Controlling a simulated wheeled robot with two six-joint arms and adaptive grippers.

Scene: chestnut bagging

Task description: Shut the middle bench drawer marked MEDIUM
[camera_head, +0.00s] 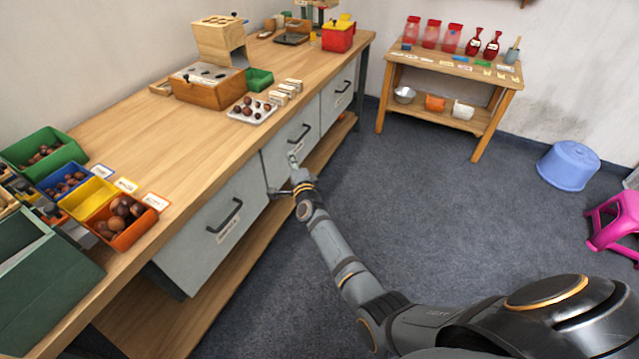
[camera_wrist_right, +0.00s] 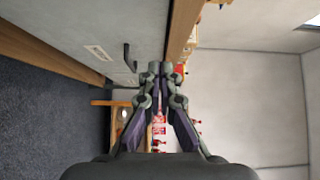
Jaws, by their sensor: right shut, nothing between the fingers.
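The middle drawer (camera_head: 282,157) is a grey front with a dark bar handle (camera_head: 299,134), between two like drawers under the wooden bench top (camera_head: 165,125). Its front looks about level with its neighbours; I see no open gap, and its label is too small to read. My left gripper is out of view.
The near drawer (camera_head: 190,245) and far drawer (camera_head: 335,101) flank it. A lower shelf (camera_head: 225,285) runs beneath. Open bins of chestnuts and a muffin-type tray (camera_head: 240,117) stand on the bench.

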